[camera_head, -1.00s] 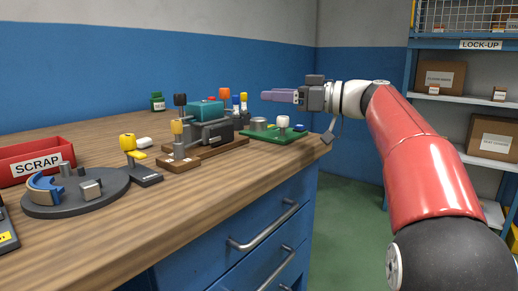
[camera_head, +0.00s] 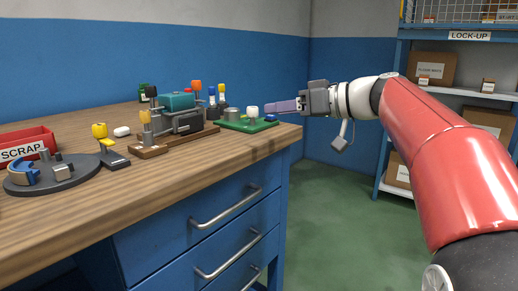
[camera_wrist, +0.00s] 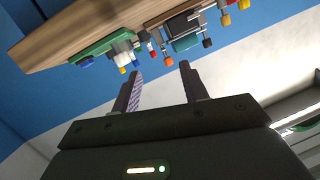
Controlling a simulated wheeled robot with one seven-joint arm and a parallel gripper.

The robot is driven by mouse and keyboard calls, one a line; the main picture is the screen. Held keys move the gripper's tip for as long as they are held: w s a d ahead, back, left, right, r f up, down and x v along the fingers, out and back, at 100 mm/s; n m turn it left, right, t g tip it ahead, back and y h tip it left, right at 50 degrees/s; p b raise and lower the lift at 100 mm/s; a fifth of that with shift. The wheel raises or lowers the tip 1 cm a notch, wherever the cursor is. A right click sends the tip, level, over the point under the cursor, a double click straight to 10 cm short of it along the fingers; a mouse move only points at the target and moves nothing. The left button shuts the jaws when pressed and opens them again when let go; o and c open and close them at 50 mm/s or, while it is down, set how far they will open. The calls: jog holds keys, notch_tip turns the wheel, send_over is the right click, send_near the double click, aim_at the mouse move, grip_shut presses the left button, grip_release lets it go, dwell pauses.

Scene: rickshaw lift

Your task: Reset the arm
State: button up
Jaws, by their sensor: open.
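My gripper (camera_head: 284,106) is at the end of the red arm, just past the right end of the workbench and close to the green board (camera_head: 247,125). In the wrist view my gripper (camera_wrist: 160,75) has its two fingers apart with nothing between them. The bench and its things appear upside down beyond the fingertips there, with the green board (camera_wrist: 92,50) at the upper left.
On the bench (camera_head: 190,165) are a teal-topped device (camera_head: 178,102) on a wooden base, a yellow-knobbed lever (camera_head: 101,131), a round dark plate (camera_head: 40,178) and a red SCRAP bin (camera_head: 25,145). A LOCK-UP shelf (camera_head: 469,36) stands at the right. Green floor is clear between.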

jog(key=s+d+f+m+g+h+p, duration=0.1)
jog(key=s+d+f+m+h+p, duration=0.2)
jog(key=s+f, duration=0.9)
jog(key=s+d+f+m+h+p, duration=0.2)
jog(key=s+d+f+m+h, duration=0.4)
jog(key=s+f+h, duration=0.4)
jog(key=s+d+f, duration=0.1)
jog(key=s+f, duration=0.2)
jog(key=s, duration=0.3)
jog(key=shift+s+m+g+h+p, duration=0.15)
jog(key=shift+m+g+h+p, duration=0.25)
jog(key=shift+c, duration=0.7)
jog(key=shift+a, duration=0.1)
